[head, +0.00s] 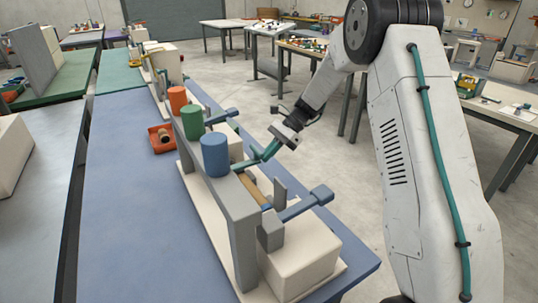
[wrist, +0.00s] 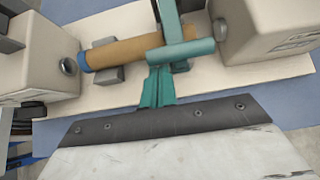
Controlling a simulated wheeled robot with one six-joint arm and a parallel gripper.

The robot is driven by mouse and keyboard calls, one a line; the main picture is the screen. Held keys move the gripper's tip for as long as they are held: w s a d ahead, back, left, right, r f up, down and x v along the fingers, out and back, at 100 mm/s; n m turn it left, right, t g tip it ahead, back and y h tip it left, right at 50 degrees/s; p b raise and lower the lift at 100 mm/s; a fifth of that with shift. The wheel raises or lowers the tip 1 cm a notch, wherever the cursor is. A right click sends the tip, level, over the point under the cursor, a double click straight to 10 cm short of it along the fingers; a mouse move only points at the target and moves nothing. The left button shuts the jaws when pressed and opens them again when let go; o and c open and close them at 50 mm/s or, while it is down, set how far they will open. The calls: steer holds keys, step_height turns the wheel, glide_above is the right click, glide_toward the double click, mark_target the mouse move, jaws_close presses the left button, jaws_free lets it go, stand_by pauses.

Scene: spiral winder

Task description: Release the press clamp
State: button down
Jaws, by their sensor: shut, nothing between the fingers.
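The press clamp is a teal arm with a crossbar (wrist: 182,53) at its end, in the wrist view. Its arm lies across a tan cylinder (wrist: 125,50) that sits between two cream blocks. In the head view the teal clamp (head: 243,163) is small and partly hidden behind the grey upright. My gripper (wrist: 158,72) has teal fingers, shut and empty, with the tips right at the near side of the crossbar. I cannot tell whether they touch it. In the head view my gripper (head: 266,154) reaches in from the right.
A grey upright wall (head: 233,230) carries orange, green and blue cylinders (head: 215,154) on the left. A grey lever (head: 305,206) stands out from the near cream block (head: 300,255). A red tray (head: 162,138) lies on the blue table, whose left part is clear.

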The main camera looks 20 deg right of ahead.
steer(key=shift+a+r+h, duration=0.15)
steer(key=shift+r+h, duration=0.2)
steer(key=shift+r, duration=0.2)
steer(key=shift+a+r+h, duration=0.15)
steer(key=shift+r+h, duration=0.2)
steer(key=shift+r, duration=0.15)
steer(key=s+a+r+t+h, duration=0.2)
steer(key=a+r+h, duration=0.9)
steer(key=a, duration=0.2)
steer(key=shift+s+a, duration=0.25)
steer(key=shift+s, duration=0.15)
steer(key=shift+d, duration=0.1)
